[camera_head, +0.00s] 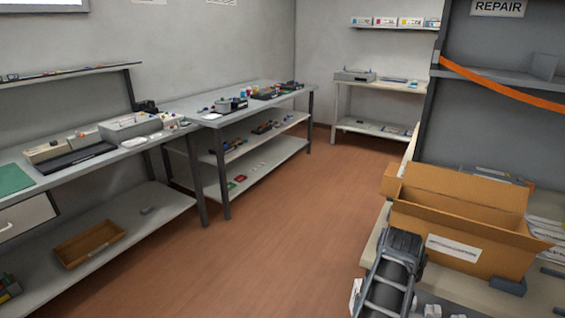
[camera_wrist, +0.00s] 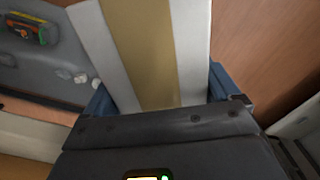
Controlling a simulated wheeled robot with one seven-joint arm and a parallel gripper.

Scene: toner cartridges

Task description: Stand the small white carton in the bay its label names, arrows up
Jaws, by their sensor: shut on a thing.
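The small white carton (camera_wrist: 192,45) fills the upper middle of the wrist view, with a broad tan stripe running along the face towards me. My gripper (camera_wrist: 163,95) is shut on it, with one blue finger against each side. Its label and arrows do not show, so I cannot tell which way up it is. In the head view my arm reaches in at the bottom right, beside the open cardboard box; my gripper cannot be made out clearly there. A sign reading REPAIR (camera_head: 498,7) hangs above the right-hand shelf unit. No other bay name is readable.
The open cardboard box (camera_head: 460,225), with a white label, stands on the right bench near my arm. An orange strap (camera_head: 510,85) slants across the right shelf unit. Workbenches (camera_head: 245,108) with tools line the left wall. The brown floor (camera_head: 280,225) between is clear.

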